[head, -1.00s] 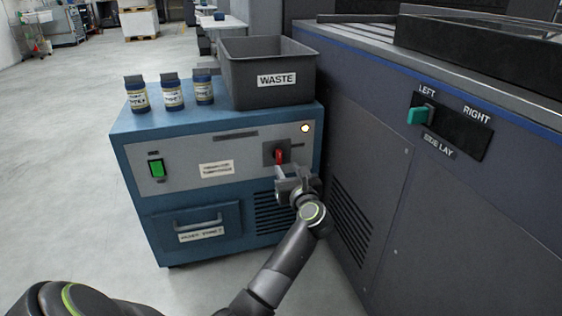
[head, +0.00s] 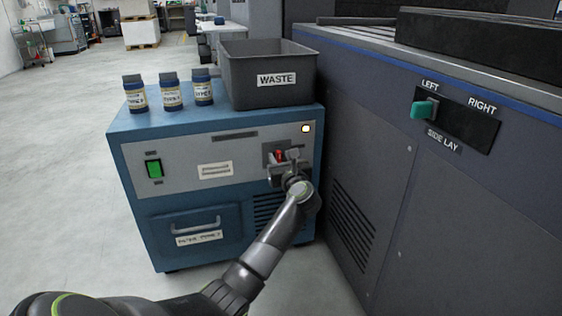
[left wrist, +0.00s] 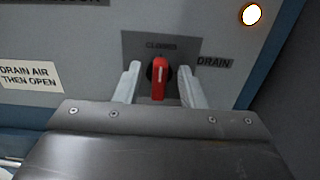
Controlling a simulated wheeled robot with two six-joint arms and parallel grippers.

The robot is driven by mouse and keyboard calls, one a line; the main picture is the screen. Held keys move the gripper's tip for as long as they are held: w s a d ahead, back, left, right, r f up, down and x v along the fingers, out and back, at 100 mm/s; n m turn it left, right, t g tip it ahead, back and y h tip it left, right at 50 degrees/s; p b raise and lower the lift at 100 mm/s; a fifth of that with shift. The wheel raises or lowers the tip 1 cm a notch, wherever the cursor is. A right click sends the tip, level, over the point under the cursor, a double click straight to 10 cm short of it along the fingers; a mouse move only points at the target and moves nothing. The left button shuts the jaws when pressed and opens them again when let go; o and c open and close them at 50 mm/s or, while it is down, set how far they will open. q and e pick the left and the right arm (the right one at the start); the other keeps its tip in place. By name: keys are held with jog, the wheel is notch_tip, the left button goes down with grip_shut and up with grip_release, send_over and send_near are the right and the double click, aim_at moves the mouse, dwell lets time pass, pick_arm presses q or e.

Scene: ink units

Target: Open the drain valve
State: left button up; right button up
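The drain valve is a red handle (left wrist: 158,80) on a dark round hub, on a grey plate (left wrist: 195,45) marked "CLOSED" above and "DRAIN" at the right. In the left wrist view the handle points straight up and down. My left gripper (left wrist: 163,85) is open, with one finger on each side of the handle and a gap to each. In the head view the left gripper (head: 284,162) is at the valve and partly hides the red handle (head: 279,155). My right gripper is not in view.
The blue cabinet (head: 185,220) has a green switch (head: 153,168), a lit lamp (head: 305,128) and a drawer (head: 197,225). A waste bin (head: 268,95) and three bottles (head: 171,92) stand on top. A large machine (head: 390,150) stands close at the right.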

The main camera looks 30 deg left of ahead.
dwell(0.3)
pick_arm(q)
grip_shut()
